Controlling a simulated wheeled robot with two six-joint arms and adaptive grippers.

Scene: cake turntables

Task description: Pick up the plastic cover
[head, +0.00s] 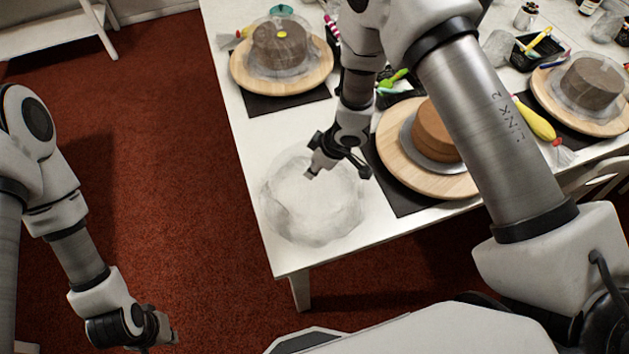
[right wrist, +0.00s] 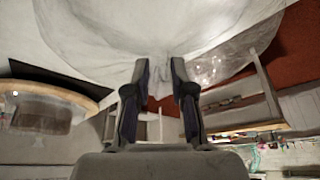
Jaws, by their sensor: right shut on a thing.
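The clear plastic cover (head: 312,215) is at the left front part of the white table, in front of the right arm. My right gripper (head: 312,172) is over its top and shut on it. In the right wrist view the cover (right wrist: 150,30) fills the top of the picture, with part of it between the fingertips of my right gripper (right wrist: 158,72). I cannot tell whether the cover touches the table. My left gripper (head: 168,335) hangs over the red floor, away from the table, and its fingers are too unclear to read.
A chocolate cake on a wooden turntable (head: 390,165) stands just right of the cover. A covered cake (head: 282,45) stands at the back left, another (head: 590,85) at the right. Piping bags and trays lie between. The table's (head: 240,165) left edge strip is bare.

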